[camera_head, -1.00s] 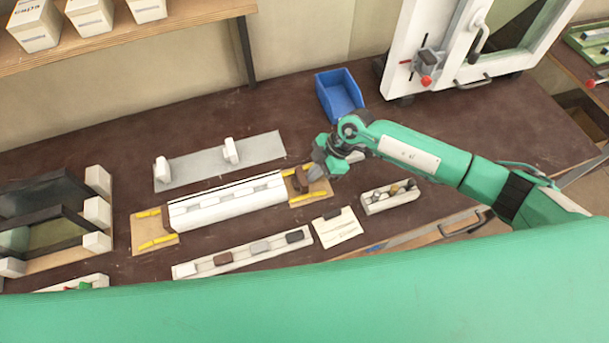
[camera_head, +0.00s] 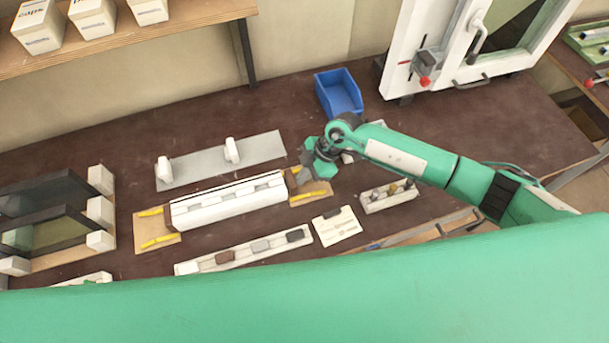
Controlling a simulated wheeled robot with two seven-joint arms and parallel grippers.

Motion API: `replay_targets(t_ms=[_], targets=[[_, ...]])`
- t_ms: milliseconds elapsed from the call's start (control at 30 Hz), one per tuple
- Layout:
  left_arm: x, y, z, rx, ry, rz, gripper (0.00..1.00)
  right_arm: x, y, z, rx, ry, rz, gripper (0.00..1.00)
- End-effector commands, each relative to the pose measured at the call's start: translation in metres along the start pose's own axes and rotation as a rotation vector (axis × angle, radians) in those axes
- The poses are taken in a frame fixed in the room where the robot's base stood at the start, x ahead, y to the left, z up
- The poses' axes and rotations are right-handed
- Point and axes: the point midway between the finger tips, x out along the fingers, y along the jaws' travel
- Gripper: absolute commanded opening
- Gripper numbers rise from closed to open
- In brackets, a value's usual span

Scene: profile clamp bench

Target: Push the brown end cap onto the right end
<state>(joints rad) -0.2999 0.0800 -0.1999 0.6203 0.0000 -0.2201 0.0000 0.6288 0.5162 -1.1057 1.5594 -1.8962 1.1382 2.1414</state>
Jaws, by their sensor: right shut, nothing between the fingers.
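The long white profile (camera_head: 228,202) lies on the bench between two wooden end boards with yellow strips. A brown end cap (camera_head: 291,181) is at the profile's right end, largely hidden by my right gripper. I cannot tell whether it is fully seated. My right gripper (camera_head: 299,177) is shut and empty, with its fingers at the cap's right side, seemingly touching it. My left gripper is not in view.
A tray (camera_head: 272,256) in front holds several caps, one of them brown (camera_head: 225,257). A white card (camera_head: 338,229) and a small parts tray (camera_head: 376,203) lie to the right. A blue bin (camera_head: 339,94) and a grey plate (camera_head: 200,168) with white blocks are behind.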

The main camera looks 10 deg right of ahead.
Motion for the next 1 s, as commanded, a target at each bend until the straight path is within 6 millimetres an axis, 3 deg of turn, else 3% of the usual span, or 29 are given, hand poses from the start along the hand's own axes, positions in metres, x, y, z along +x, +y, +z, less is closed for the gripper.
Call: replay_targets(t_ms=[1000], targets=[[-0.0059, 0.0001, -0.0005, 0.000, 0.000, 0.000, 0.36, 0.0064, -0.0005, -0.0099, -0.001, 0.001, -0.001, 0.00]])
